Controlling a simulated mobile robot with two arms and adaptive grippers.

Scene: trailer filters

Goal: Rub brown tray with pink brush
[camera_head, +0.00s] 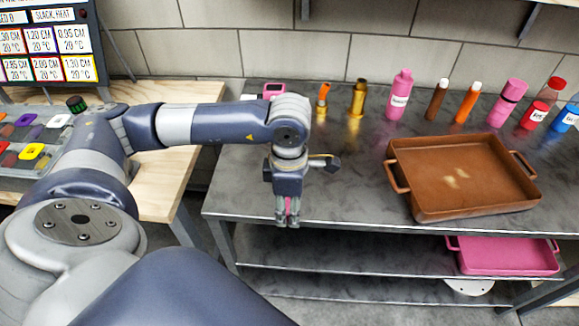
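The brown tray (408,188) sits on the right part of the grey metal table, a handle at each side. Two small pale spots lie on its floor. My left gripper (288,222) points down near the table's front edge, left of the tray and apart from it. Its fingers are close together around a narrow pink piece (291,206), which looks like the pink brush; most of it is hidden by the fingers. My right gripper is not in view.
An orange brush (323,92) stands in a gold holder; another gold holder (357,99) stands beside it. A pink bottle (398,95) and several other bottles line the back. A pink tray (505,255) is on the shelf below. The table between gripper and brown tray is clear.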

